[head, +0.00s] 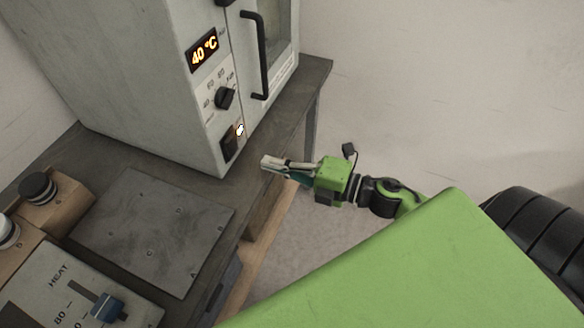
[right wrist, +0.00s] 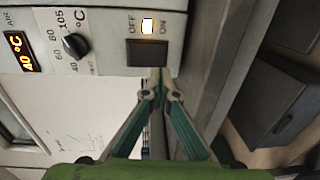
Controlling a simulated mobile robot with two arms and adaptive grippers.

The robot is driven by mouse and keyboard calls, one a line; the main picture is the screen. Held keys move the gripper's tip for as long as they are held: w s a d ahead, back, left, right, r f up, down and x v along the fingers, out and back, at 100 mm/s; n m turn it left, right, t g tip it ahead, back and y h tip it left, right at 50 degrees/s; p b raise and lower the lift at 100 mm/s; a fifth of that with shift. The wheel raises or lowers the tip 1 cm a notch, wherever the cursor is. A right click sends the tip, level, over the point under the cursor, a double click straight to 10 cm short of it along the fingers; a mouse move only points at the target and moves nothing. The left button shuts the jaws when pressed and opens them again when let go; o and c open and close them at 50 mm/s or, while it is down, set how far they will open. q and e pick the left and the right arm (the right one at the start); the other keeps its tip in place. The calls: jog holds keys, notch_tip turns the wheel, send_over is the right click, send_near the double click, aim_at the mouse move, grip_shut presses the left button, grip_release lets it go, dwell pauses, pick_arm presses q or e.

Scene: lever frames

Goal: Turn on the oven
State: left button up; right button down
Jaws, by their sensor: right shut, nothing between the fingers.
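The pale grey oven (head: 150,85) stands on the bench at the upper left of the head view. Its display (head: 203,49) glows orange and reads 40 °C. Below it are a black dial (head: 224,98) and a dark switch (head: 229,147) with a small lit lamp (head: 240,130). The right wrist view shows the dark switch (right wrist: 147,52), with OFF and ON printed on either side of the glowing lamp (right wrist: 148,26). My right gripper (head: 268,163) is shut and empty, its fingertips close to the switch; I cannot tell whether they touch it. My left gripper is out of view.
The oven door has a black handle (head: 255,52). A metal plate (head: 150,230) lies on the bench in front of the oven. A HEAT panel with a blue lever (head: 108,308) is at the lower left. Floor shows beyond the bench's right edge.

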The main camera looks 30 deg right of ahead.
jog(key=shift+v, duration=2.4)
